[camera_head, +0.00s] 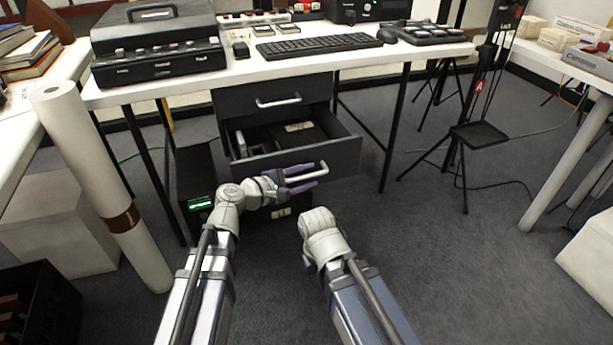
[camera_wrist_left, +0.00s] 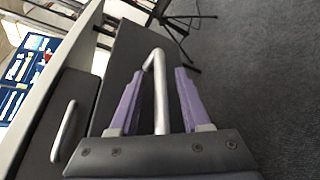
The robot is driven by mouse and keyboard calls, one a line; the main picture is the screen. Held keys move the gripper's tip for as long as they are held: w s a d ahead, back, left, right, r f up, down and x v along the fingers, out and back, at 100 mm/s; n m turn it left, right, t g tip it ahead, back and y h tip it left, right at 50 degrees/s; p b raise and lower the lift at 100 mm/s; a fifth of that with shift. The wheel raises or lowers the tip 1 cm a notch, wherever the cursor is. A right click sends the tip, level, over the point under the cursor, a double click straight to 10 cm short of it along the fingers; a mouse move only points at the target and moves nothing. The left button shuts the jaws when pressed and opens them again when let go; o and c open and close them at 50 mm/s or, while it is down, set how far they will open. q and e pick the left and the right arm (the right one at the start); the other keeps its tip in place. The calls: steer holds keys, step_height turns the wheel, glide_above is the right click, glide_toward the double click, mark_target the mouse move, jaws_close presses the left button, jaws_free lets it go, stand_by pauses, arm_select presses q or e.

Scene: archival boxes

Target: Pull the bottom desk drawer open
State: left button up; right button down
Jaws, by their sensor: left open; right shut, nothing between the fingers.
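The bottom drawer (camera_head: 345,158) of the dark desk unit stands pulled out, with its inside and some contents showing. Its pale bar handle (camera_head: 313,179) sticks out from the front. My left gripper (camera_head: 302,181) has its purple fingers apart at this handle. In the left wrist view the handle (camera_wrist_left: 159,95) lies between the two open fingers (camera_wrist_left: 158,100), with gaps at both sides. The closed upper drawer (camera_head: 240,98) has its own handle, which shows beside the gripper in the wrist view (camera_wrist_left: 64,130). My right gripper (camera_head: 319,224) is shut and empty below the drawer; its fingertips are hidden.
The white desk (camera_head: 235,70) carries a black case (camera_head: 157,45), a keyboard (camera_head: 318,45) and small devices. A black box with a green light (camera_head: 200,203) stands left of the drawer. A tripod stand (camera_head: 480,133) is at the right. The carpet (camera_head: 430,260) at front right is clear.

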arm_select(q)
steer(key=p+v, duration=0.1)
steer(key=v, duration=0.6)
steer(key=shift+s+a+p, duration=0.2)
steer(key=shift+a+p, duration=0.1)
steer(key=s+d+f+m+g+y+p, duration=0.55)
steer(key=s+m+g+p, duration=0.2)
steer(key=s+m, duration=0.3)
steer(key=s+a+r+m+g+y+p, duration=0.2)
steer(key=s+a+m+y+p, duration=0.4)
steer(key=a+m+y, duration=0.2)
step_height(320, 180, up, 37)
steer(key=p, duration=3.6)
steer(key=shift+w+f+n+p, duration=0.2)
steer(key=shift+n+p, duration=0.1)
steer(key=shift+n, duration=0.05)
steer(key=shift+d, duration=0.15)
